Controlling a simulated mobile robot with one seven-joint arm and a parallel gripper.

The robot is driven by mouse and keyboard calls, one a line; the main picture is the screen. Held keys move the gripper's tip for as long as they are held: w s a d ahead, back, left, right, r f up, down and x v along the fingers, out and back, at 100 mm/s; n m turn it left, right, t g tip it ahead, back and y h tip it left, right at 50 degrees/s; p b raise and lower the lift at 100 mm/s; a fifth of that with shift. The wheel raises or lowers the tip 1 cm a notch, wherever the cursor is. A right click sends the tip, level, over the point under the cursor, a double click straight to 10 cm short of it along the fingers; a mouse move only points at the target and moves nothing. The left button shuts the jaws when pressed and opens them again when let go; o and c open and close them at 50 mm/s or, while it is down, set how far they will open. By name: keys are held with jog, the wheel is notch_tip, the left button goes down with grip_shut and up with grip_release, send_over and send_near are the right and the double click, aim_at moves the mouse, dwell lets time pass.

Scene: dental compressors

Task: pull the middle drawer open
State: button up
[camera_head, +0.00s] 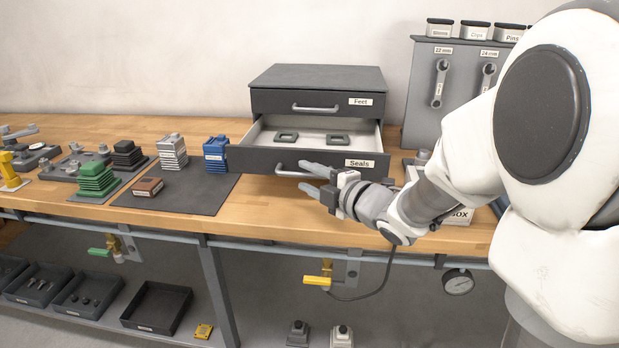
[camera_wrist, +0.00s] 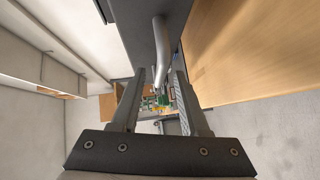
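The dark grey drawer cabinet (camera_head: 318,76) stands at the back of the bench. Its top drawer, labelled Feet (camera_head: 280,101), is shut. The drawer below, labelled Seals (camera_head: 255,160), is pulled well out, showing two dark square seals (camera_head: 287,135) inside. Any drawer beneath it is hidden. My gripper (camera_head: 306,178) is at the Seals drawer's front, beside its bar handle (camera_head: 286,174). In the wrist view the handle (camera_wrist: 160,50) shows between my two fingers (camera_wrist: 160,88), with gaps on both sides. The fingers are apart and hold nothing that I can see.
A grey rack (camera_head: 425,85) with wrenches stands at right. A box under my arm is partly hidden. Yellow (camera_head: 317,281) and green valve handles sit below the bench edge.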

jog(key=b+v, duration=0.1)
jog(key=v, duration=1.6)
jog(key=shift+s+f, duration=0.15)
jog(key=shift+s, duration=0.05)
jog(key=shift+d, duration=0.1)
